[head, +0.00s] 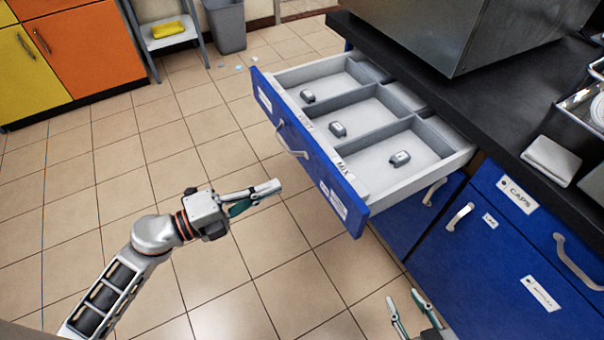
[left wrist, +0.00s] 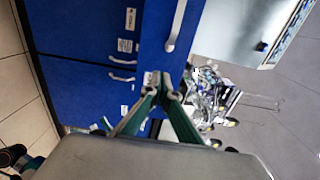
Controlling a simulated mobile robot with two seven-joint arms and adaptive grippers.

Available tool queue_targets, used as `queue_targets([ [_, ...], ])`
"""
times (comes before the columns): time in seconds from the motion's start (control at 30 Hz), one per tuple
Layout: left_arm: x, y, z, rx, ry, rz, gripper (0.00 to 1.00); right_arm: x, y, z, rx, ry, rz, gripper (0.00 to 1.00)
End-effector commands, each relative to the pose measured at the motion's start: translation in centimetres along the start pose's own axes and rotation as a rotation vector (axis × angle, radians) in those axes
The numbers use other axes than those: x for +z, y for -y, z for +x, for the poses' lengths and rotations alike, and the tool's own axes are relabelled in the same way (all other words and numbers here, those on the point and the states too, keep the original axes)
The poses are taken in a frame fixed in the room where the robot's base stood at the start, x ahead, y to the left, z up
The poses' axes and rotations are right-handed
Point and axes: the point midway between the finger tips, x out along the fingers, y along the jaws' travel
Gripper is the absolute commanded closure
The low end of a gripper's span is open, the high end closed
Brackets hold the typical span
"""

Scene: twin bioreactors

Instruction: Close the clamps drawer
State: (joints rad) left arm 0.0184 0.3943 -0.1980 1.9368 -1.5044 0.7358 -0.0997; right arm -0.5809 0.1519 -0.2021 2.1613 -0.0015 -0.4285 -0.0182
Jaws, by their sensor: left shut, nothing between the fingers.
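The open drawer (head: 318,165) has a blue front and a pale inside. It sticks far out from under the black counter. Inside are three compartments with a small grey metal clamp in each: (head: 307,96) is the far clamp, (head: 338,129) the middle clamp, (head: 400,158) the near clamp. Its curved handle (head: 291,141) is on the front. My left gripper (head: 277,187) is shut and empty, in front of the drawer front and apart from it. In the left wrist view my shut fingers (left wrist: 170,92) point at blue fronts. My right gripper (head: 408,305) is open and empty, low by the cabinets.
Closed blue drawers (head: 480,235) with handles are right of the open drawer. A metal box (head: 470,40), a white folded cloth (head: 551,160) and a wire rack (head: 585,110) stand on the counter. A grey bin (head: 226,27) stands at the back.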

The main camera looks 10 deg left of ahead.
Motion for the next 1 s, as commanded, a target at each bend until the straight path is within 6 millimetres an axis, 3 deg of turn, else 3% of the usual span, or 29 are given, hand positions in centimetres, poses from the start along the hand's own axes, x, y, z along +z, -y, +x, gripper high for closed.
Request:
queue_targets([
  [0.2,0.1,0.1,4.3,-0.003,0.002,0.000,1.00,0.2,0.1,0.0,-0.001,0.004,0.003,0.66],
  [0.4,0.0,-0.1,7.0,-0.001,0.002,-0.005,1.00,0.6,0.3,0.1,-0.003,0.010,0.004,0.66],
  [0.6,0.0,-0.2,8.1,0.001,0.002,-0.004,1.00,0.6,0.2,0.0,-0.003,0.008,0.003,0.66],
  [1.0,0.0,-0.1,8.2,0.001,0.001,-0.003,1.00,0.5,0.1,0.0,-0.004,0.007,-0.004,0.66],
])
